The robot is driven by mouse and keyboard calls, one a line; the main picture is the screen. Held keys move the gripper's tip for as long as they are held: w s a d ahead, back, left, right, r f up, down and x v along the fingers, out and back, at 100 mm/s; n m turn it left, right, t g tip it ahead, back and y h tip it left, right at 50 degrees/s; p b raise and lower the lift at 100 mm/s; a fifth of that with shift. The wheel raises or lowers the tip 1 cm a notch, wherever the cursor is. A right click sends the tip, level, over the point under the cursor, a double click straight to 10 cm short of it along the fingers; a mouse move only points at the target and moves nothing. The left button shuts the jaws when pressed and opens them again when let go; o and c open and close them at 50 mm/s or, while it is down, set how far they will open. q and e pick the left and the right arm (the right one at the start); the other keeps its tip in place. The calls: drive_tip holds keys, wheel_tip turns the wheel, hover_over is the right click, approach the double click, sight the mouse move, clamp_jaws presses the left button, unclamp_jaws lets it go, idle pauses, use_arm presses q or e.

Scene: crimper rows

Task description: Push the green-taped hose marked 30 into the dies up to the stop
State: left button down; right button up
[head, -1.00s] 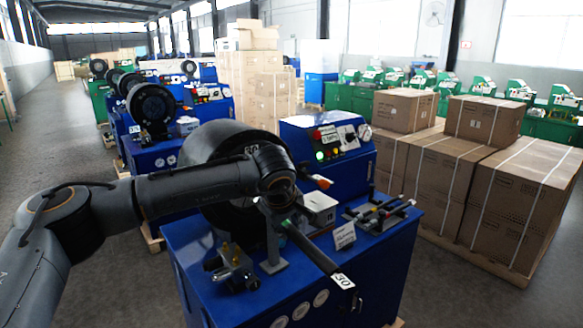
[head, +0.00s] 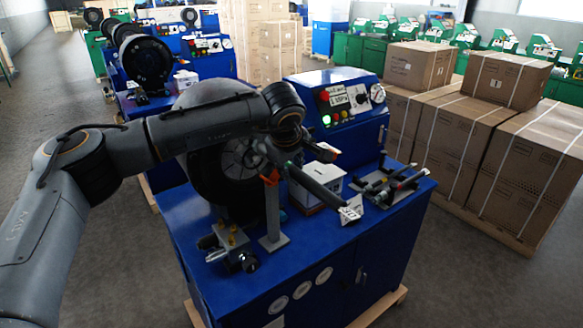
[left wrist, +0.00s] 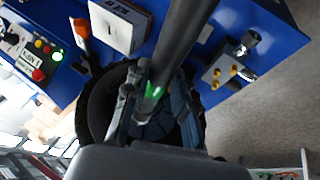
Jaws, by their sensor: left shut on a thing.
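My left gripper (head: 282,160) is shut on the black hose with green tape (head: 318,187), near its taped end. The hose slants down to the right, its white tag (head: 350,212) at the lower end. In the left wrist view my left gripper (left wrist: 157,98) has a finger on each side of the hose (left wrist: 182,40), with the green tape (left wrist: 154,91) between them. The round dark crimper head with its dies (head: 222,170) is behind my wrist, partly covered. Whether the hose end is inside the dies cannot be told. My right gripper is out of view.
A grey stand with an orange top (head: 272,215) is in front of the head. Cartons (head: 470,125) stand at right.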

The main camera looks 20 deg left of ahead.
use_arm(q)
drive_tip(key=b+x, duration=0.2)
drive_tip(key=x, duration=0.1)
drive_tip(key=shift+s+a+f, duration=0.1)
drive_tip(key=shift+s+a, duration=0.1)
drive_tip(key=shift+a+f+b, duration=0.1)
drive_tip(key=shift+f+b, duration=0.25)
drive_tip(key=shift+b, duration=0.1)
drive_tip(key=w+a+f, duration=0.2)
drive_tip(key=w+a, duration=0.1)
drive_tip(key=a, duration=0.1)
drive_tip(key=shift+w+a+f+b, duration=0.25)
drive_tip(key=shift+f+b, duration=0.05)
drive_tip(key=shift+b, duration=0.15)
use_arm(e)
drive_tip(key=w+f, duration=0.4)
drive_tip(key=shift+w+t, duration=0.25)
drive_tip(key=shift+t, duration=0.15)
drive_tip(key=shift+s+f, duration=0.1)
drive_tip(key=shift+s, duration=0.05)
use_arm(q)
drive_tip(key=shift+f+b, duration=0.35)
drive_tip(key=shift+f, duration=0.05)
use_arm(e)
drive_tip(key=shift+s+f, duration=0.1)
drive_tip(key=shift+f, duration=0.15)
